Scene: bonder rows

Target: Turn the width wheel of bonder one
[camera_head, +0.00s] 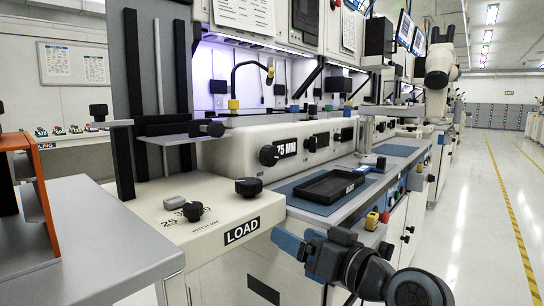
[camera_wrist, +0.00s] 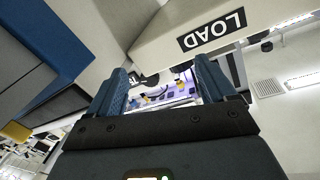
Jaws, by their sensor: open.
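A black round knob (camera_head: 268,155) sits on the cream front of the near machine, beside a "75 MM" label (camera_head: 286,148); it may be the width wheel, but no name shows on it. Another black knob (camera_head: 249,187) stands on the block labelled "LOAD" (camera_head: 241,231). A smaller black knob (camera_head: 193,211) sits by a "25" scale on that block. My gripper (camera_head: 294,241) is right of and below the LOAD label, apart from all these knobs. In the wrist view its blue fingers (camera_wrist: 166,84) are spread with nothing gripped; the LOAD label (camera_wrist: 211,29) shows above them.
A black tray (camera_head: 328,186) lies on the blue-topped work surface right of the knobs. Red and yellow buttons (camera_head: 372,220) sit at its front edge. A grey table (camera_head: 80,235) with an orange frame (camera_head: 40,190) stands at left. The aisle floor (camera_head: 480,215) at right is clear.

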